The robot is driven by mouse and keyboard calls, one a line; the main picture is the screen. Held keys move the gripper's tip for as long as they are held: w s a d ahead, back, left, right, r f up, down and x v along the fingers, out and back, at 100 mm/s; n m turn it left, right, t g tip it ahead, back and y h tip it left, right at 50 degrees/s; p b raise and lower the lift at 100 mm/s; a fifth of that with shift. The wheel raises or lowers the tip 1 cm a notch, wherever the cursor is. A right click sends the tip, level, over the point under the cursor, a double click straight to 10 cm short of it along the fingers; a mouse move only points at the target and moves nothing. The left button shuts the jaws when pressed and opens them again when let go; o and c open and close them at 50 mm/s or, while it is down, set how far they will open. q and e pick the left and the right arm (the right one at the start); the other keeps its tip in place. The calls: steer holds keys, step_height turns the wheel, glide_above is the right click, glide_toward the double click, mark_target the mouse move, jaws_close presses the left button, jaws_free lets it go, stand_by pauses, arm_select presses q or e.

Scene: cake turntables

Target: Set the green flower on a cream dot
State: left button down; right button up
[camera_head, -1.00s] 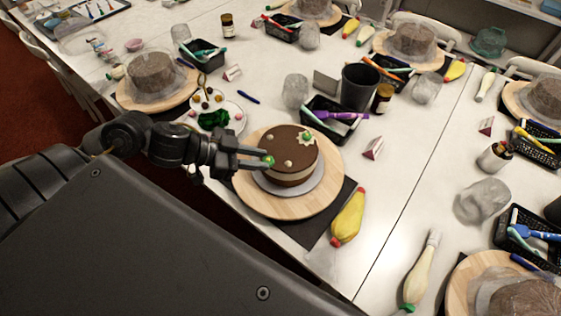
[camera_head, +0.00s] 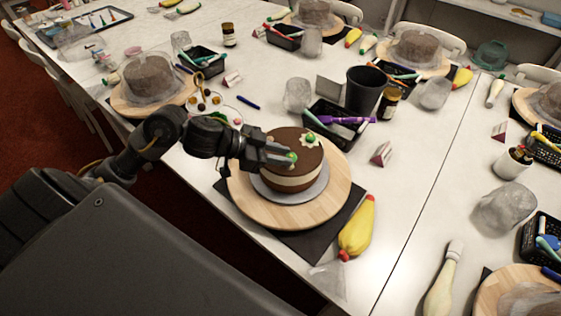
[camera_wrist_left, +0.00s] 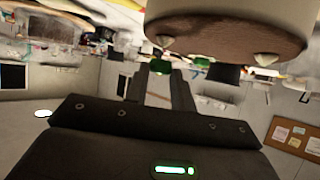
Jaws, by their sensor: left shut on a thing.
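My left gripper (camera_head: 287,158) is shut on a small green flower (camera_head: 293,157) over the top of the brown cake (camera_head: 290,181). In the left wrist view the green flower (camera_wrist_left: 160,67) sits between the fingertips, apart from the cake (camera_wrist_left: 228,25), which appears upside down. Two cream dots show there, one near the flower (camera_wrist_left: 165,40) and one further right (camera_wrist_left: 265,58). Another green flower (camera_head: 310,138) sits on a cream dot at the cake's far side. The cake stands on a wooden turntable (camera_head: 245,198). The fingers hide part of the cake top. My right gripper is not in view.
A yellow piping bag (camera_head: 357,228) lies right of the turntable. A black tool basket (camera_head: 337,140) and dark cup (camera_head: 362,88) stand behind it. A plate of decorations (camera_head: 212,107) is at the back left.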

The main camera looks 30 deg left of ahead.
arm_select(q)
steer(key=shift+f, duration=1.3)
steer(key=shift+f, duration=0.2)
steer(key=c, duration=1.2)
jaws_free()
steer(key=shift+r, duration=0.1)
steer(key=shift+r, duration=0.2)
steer(key=shift+s+a, duration=0.25)
steer(key=shift+a, duration=0.05)
steer(key=v, duration=1.1)
steer(key=shift+a+r+b, duration=0.1)
steer(key=shift+r+b, duration=0.15)
steer(key=shift+b, duration=0.1)
